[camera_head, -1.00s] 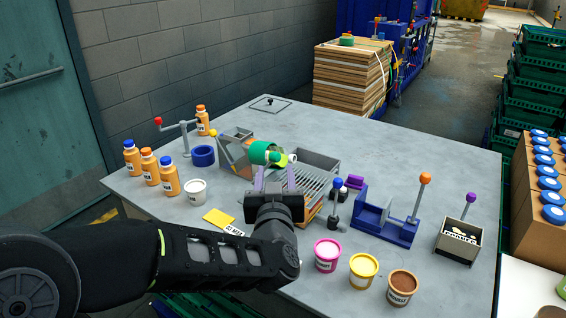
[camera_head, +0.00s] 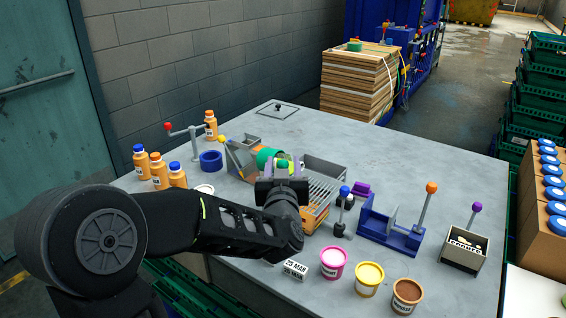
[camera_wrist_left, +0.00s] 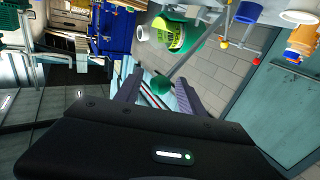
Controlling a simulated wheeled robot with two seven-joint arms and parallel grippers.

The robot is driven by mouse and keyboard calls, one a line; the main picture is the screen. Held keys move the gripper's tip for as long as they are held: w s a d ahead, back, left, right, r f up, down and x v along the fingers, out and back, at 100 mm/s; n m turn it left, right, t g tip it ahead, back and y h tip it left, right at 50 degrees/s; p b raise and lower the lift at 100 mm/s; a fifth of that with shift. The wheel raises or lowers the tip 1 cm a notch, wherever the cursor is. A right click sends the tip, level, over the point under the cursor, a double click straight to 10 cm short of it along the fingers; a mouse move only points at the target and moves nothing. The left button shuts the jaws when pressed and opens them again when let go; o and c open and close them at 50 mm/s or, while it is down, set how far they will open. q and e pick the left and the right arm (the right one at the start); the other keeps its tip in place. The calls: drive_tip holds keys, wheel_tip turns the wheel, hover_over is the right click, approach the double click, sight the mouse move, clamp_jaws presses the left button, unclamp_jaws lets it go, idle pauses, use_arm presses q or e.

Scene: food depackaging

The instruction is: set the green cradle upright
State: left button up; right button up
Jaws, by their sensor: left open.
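The green cradle (camera_head: 268,156) is a rounded green drum in a grey frame near the middle of the table, partly behind my left gripper. In the left wrist view the cradle (camera_wrist_left: 184,34) shows a yellow-green inside; its exact tilt is hard to tell. A green ball knob (camera_wrist_left: 162,83) on a grey rod appears between my finger tips in that view. My left gripper (camera_head: 282,167) is open, its purple fingers apart on either side of the knob. I cannot tell whether they touch it. My right gripper is not in view.
A slatted grey chute (camera_head: 322,172) stands right of the cradle. A yellow-knobbed lever (camera_head: 222,139) and a blue ring (camera_head: 211,161) are to its left. A blue-knobbed lever (camera_head: 345,190) and a blue stand (camera_head: 391,236) are to the right. Several tubs line the front edge.

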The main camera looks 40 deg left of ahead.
use_arm(q)
drive_tip(key=shift+w+a, duration=0.1)
drive_tip(key=shift+c, duration=0.5)
clamp_jaws()
idle(0.9)
